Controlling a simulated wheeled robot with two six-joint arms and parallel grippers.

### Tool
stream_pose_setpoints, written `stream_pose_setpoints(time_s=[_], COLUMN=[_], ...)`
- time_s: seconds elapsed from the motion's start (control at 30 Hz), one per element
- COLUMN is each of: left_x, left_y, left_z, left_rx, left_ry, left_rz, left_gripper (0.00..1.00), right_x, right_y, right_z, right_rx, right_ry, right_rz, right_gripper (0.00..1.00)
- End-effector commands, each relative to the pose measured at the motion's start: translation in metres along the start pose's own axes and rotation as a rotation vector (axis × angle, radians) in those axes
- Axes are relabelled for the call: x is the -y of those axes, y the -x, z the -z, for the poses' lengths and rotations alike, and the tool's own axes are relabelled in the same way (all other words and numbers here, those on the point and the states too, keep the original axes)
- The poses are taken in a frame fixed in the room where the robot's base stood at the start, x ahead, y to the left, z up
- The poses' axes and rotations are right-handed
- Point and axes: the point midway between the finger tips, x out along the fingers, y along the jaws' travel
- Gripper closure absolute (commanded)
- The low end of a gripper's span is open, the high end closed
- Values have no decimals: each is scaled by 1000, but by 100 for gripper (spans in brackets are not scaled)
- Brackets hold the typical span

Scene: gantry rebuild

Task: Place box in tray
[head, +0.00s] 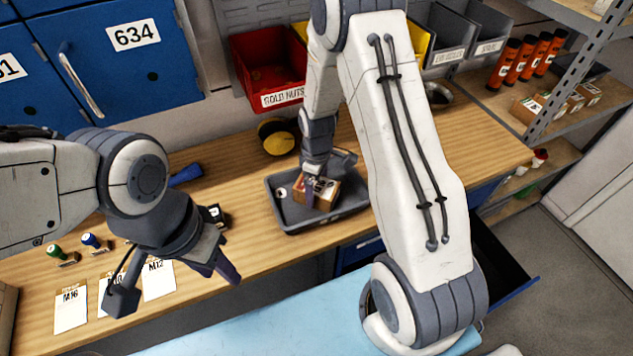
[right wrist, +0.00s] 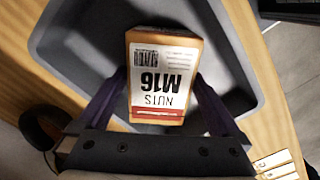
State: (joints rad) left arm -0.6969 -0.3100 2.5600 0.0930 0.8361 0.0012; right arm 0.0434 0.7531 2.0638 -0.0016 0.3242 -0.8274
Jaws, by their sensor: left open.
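An orange-brown box (head: 327,191) with a white label is inside the grey tray (head: 290,228) on the wooden bench. In the right wrist view the box (right wrist: 163,75) reads "NUTS M16", with the tray wall (right wrist: 240,60) around it. My right gripper (head: 318,190) reaches down into the tray. In the right wrist view its two purple fingers (right wrist: 162,88) lie against opposite sides of the box. Whether the box touches the tray floor is hard to tell. My left gripper (head: 176,286) is open and empty over the bench's front edge, left of the tray.
Labelled cards (head: 70,310) and stamps (head: 92,241) lie on the bench at the left. A red bin (head: 268,65) hangs behind the tray. A yellow-and-black round object (head: 277,136) sits behind it. The bench right of the tray is clear.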

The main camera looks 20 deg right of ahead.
Motion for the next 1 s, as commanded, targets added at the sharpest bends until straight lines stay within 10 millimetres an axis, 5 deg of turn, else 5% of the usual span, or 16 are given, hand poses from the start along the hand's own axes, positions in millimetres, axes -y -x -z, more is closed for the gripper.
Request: stream_pose_setpoints(time_s=[0.17, 0.6, 0.77, 0.87, 1.0], left_x=[0, 2, 2, 2, 2], left_y=[-4, -25, -28, -28, -28], left_z=[0, -1, -2, -2, -2], left_rx=[0, 0, 0, 0, 0], left_ry=[0, 1, 1, 1, 1], left_rz=[0, 0, 0, 0, 0], left_gripper=[57, 57, 57, 57, 57], right_x=[-1, -1, 0, 16, 88], right_y=[15, 101, 118, 130, 158], right_z=[1, 1, 1, 6, 16], right_rx=[-4, -4, -2, -6, -28], right_ry=[0, 0, 0, -1, -22], right_rz=[-4, -5, -2, -2, 2], right_gripper=[0, 0, 0, 0, 0])
